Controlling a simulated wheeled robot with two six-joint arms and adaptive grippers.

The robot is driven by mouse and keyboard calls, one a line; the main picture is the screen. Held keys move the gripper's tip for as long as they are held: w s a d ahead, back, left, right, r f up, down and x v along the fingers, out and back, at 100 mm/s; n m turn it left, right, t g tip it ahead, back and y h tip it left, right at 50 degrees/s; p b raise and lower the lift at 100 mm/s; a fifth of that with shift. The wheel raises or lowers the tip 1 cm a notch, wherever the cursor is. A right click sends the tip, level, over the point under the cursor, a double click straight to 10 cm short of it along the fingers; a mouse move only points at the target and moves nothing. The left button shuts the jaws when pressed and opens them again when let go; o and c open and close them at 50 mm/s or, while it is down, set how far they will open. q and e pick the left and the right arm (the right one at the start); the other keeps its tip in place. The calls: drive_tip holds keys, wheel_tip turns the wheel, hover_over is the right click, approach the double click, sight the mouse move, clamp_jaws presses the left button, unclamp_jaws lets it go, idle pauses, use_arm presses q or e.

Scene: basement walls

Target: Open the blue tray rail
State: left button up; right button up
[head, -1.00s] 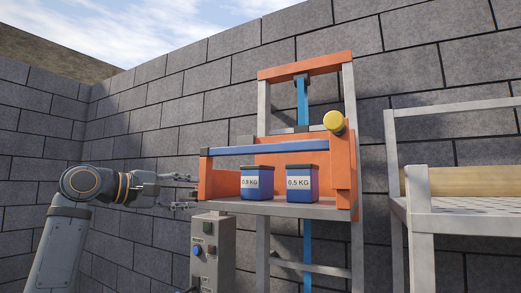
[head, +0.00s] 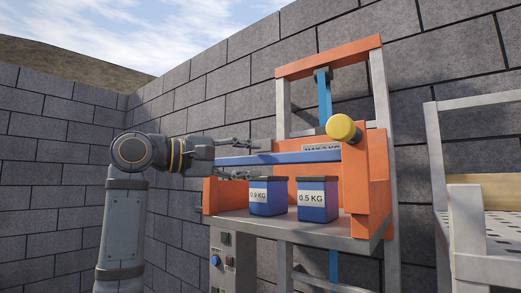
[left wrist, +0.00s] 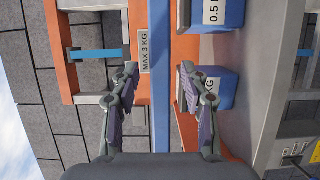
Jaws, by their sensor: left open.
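The blue rail (head: 290,158) runs level across the front of the orange tray (head: 372,200) of a lift. It also shows in the left wrist view (left wrist: 160,90), running upright in the picture between my fingers. My left gripper (head: 258,160) is open at the rail's left end, one finger above it and one below in the head view. In the left wrist view the open fingers (left wrist: 158,72) stand either side of the rail, apart from it. I cannot tell how deep the rail sits between them. My right gripper is not in view.
Two blue weight boxes, 0.9 KG (head: 268,196) and 0.5 KG (head: 318,200), stand on the tray below the rail. A yellow knob (head: 342,128) is at its right end. A grey control box (head: 222,255) is below. A metal rack (head: 485,235) stands right.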

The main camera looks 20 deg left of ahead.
sight(256, 160)
use_arm(q)
drive_tip(key=p+x, duration=0.1)
drive_tip(key=x, duration=0.2)
drive_tip(key=shift+d+r, duration=0.1)
drive_tip(key=shift+d, duration=0.15)
drive_tip(key=shift+w, duration=0.2)
drive_tip(key=shift+s+a, duration=0.2)
drive_tip(key=shift+a, duration=0.1)
drive_tip(key=shift+w+d, duration=0.1)
drive_tip(key=shift+d, duration=0.15)
drive_tip(key=c, duration=0.7)
clamp_jaws()
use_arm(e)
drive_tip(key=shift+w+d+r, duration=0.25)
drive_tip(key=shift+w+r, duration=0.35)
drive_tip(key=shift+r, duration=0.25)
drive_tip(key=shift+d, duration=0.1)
